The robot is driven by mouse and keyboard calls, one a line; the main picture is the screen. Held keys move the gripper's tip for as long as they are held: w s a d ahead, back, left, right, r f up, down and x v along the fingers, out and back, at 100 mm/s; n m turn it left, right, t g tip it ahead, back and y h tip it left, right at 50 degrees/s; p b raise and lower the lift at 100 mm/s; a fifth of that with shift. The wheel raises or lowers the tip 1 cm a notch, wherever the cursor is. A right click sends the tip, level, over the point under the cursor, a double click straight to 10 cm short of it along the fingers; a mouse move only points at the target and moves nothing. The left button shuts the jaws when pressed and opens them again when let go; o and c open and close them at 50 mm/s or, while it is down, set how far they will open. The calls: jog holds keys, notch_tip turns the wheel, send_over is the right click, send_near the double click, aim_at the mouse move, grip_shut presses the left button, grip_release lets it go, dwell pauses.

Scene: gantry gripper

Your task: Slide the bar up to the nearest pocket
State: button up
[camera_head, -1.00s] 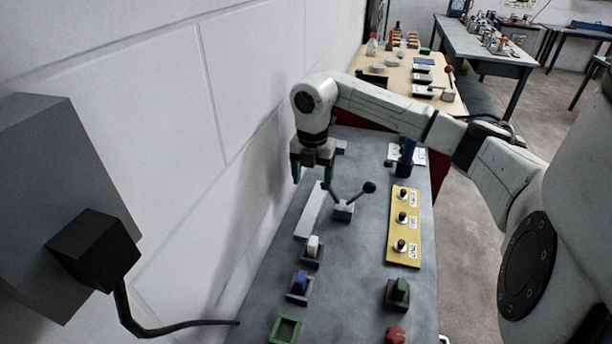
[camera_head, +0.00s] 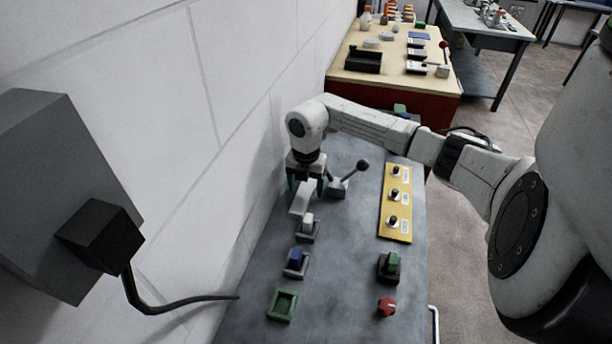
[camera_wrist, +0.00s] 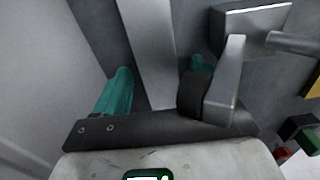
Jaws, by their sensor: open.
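The bar (camera_head: 301,200) is a flat pale grey strip lying on the grey bench top (camera_head: 345,270), with its near end close to a socket holding a white block (camera_head: 306,224). My gripper (camera_head: 306,184) is open above the bar's far part, pointing down. In the wrist view the bar (camera_wrist: 150,45) runs between the two teal fingers of my gripper (camera_wrist: 160,70); I see no finger closed on it. I cannot tell which of these counts as the pocket.
A lever with a black knob (camera_head: 362,165) stands close to the right of my gripper. A yellow panel (camera_head: 397,222) with several black knobs lies further right. A green block (camera_head: 391,264) and a red knob (camera_head: 387,307) stand at the near right. A wall rises on the left.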

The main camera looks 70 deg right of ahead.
aim_at(306, 188)
jog(key=shift+f, duration=0.15)
grip_shut()
grip_release()
dwell(0.7)
notch_tip(306, 188, up, 11)
jog(key=b, duration=0.2)
dwell(0.4)
jog(key=shift+f, duration=0.1)
